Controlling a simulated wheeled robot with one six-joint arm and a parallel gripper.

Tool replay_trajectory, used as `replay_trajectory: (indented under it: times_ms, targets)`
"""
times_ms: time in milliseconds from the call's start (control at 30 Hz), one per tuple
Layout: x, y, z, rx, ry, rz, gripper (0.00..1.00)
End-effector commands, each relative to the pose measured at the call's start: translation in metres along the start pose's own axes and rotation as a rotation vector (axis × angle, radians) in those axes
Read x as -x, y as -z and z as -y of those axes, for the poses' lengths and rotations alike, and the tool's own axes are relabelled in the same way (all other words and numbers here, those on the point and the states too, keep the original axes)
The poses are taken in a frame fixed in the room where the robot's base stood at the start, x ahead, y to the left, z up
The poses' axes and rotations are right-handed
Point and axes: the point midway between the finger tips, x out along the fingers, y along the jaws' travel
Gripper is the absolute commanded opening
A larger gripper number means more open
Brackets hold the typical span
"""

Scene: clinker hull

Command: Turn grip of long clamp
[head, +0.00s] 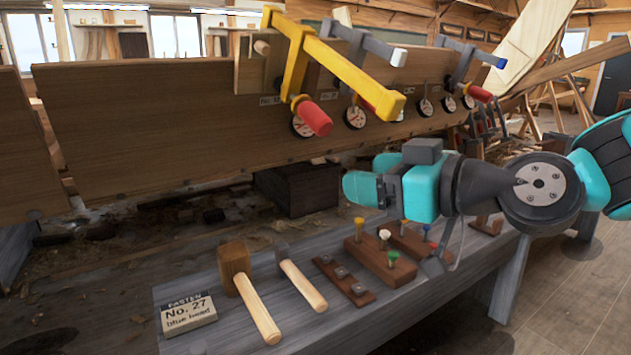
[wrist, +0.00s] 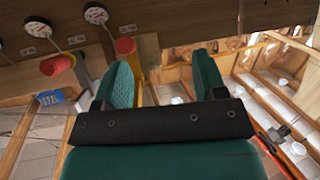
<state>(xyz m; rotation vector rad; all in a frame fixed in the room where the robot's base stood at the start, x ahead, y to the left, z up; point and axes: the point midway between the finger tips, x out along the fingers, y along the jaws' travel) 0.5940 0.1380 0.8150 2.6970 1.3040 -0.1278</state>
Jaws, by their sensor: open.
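Several bar clamps are fixed on the hull plank, each with a grip hanging low. The nearest is a long yellow clamp (head: 345,68) with a red grip (head: 314,118). A grey clamp with a white bar end (head: 397,57) and one with a blue bar end (head: 499,62) stand behind it. My gripper (head: 353,187) is open and empty, below the clamps and apart from the grips. Its teal fingers spread apart in the wrist view (wrist: 163,78).
Round dials (head: 355,117) sit along the plank (head: 190,125) beside the clamps.

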Motion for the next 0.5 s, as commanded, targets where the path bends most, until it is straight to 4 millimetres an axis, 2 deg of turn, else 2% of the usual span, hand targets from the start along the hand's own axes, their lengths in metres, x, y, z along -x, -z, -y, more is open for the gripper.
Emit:
replay_trajectory:
  times_ms: [33, 133, 300, 500]
  targets:
    - [-0.011, -0.029, -0.004, 0.025, -0.031, -0.077, 0.65]
    - [-0.018, -0.032, -0.015, 0.075, -0.104, -0.232, 0.65]
    - [-0.019, -0.03, -0.033, 0.122, -0.23, -0.414, 0.65]
    - [-0.019, -0.022, -0.043, 0.135, -0.294, -0.484, 0.65]
